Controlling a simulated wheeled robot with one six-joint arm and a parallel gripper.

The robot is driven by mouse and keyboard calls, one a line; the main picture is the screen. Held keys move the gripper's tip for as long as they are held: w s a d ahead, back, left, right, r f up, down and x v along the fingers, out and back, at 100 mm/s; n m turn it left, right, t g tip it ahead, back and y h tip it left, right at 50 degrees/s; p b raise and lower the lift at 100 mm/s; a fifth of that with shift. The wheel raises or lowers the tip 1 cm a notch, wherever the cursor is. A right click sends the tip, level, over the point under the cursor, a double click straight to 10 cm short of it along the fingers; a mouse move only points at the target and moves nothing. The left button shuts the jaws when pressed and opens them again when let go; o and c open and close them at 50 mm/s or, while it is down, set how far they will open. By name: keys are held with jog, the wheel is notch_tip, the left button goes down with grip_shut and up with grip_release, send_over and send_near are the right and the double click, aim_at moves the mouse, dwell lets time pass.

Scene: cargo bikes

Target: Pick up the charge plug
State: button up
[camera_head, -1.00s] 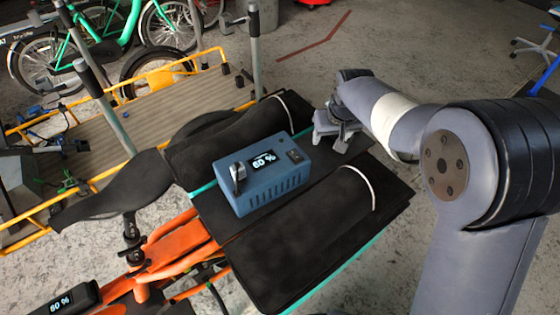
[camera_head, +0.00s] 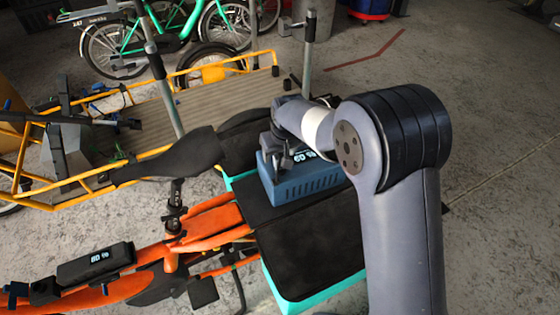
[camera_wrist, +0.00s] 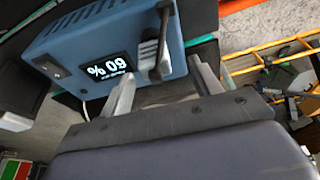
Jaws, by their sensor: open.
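The charge plug (camera_wrist: 150,52), a grey ribbed piece with a black bar beside it, sits on the face of a blue charger box (camera_wrist: 75,42) next to its "60 %" display in the wrist view. In the head view, the blue box (camera_head: 310,188) stands on the black top of the orange cargo bike. My gripper (camera_head: 284,158) is over the box's left end there and hides most or all of the plug. In the wrist view, my gripper (camera_wrist: 164,86) is open, its fingers below and to either side of the plug. I cannot tell whether they touch it.
The orange bike frame (camera_head: 205,225) carries a black battery unit (camera_head: 95,264) at the lower left. A black saddle (camera_head: 180,158) and a grey upright post (camera_head: 165,95) stand left of the box. A yellow-railed cargo bike (camera_head: 225,100) is behind. Concrete floor at the right is clear.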

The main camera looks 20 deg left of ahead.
jog(key=x, duration=0.4)
jog(key=shift+w+d+f, duration=0.1)
jog(key=shift+w, duration=0.2)
jog(key=c, duration=1.1)
